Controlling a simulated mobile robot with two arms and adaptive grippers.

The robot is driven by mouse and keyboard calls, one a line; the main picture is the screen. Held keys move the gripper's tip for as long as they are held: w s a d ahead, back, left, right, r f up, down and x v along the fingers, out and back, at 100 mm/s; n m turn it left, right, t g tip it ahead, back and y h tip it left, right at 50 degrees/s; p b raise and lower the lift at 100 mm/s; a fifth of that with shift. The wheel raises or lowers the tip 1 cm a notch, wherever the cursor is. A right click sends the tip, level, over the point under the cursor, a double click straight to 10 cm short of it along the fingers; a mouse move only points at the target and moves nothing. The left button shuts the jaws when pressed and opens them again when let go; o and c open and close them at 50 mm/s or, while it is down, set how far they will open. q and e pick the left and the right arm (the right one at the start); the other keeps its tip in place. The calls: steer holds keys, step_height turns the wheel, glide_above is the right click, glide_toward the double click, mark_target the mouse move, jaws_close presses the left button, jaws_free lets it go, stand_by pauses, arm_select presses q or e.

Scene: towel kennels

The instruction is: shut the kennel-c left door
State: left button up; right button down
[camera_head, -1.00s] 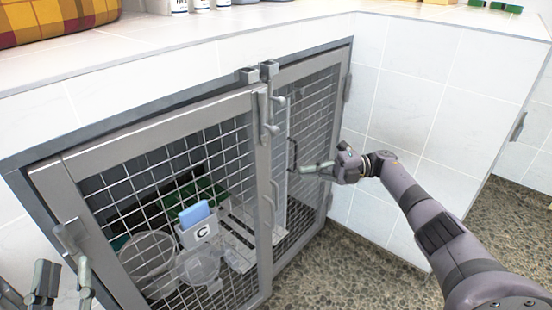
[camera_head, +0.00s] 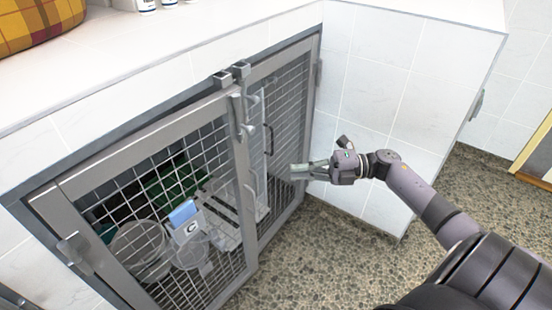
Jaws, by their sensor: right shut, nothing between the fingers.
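The kennel-c left door (camera_head: 148,143) is a grey-framed wire mesh door on the left of the kennel front. It stands close to the kennel frame, with a dark gap along its top edge; I cannot tell whether it is fully shut. Latch parts (camera_head: 240,112) sit at its upper right, where it meets the right door (camera_head: 300,125). A holder marked C (camera_head: 187,228) with a blue top shows at the left door. My right gripper (camera_head: 294,172) is shut and empty, in front of the right door's lower right side. My left gripper is not in view.
Clear bowls (camera_head: 140,250) are by the left door's mesh. A white counter (camera_head: 200,30) runs above the kennel, with a plaid item (camera_head: 38,22) at its far left. A tiled wall (camera_head: 400,80) is at right. The pebbled floor (camera_head: 330,245) in front is clear.

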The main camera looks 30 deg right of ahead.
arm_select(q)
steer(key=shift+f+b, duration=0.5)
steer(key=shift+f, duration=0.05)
arm_select(e)
steer(key=x, duration=0.4)
steer(key=w+d+x, duration=0.1)
steer(key=x, duration=0.3)
steer(key=w+x, duration=0.1)
steer(key=x, duration=0.3)
steer(key=shift+w+d, duration=0.2)
steer(key=shift+d, duration=0.1)
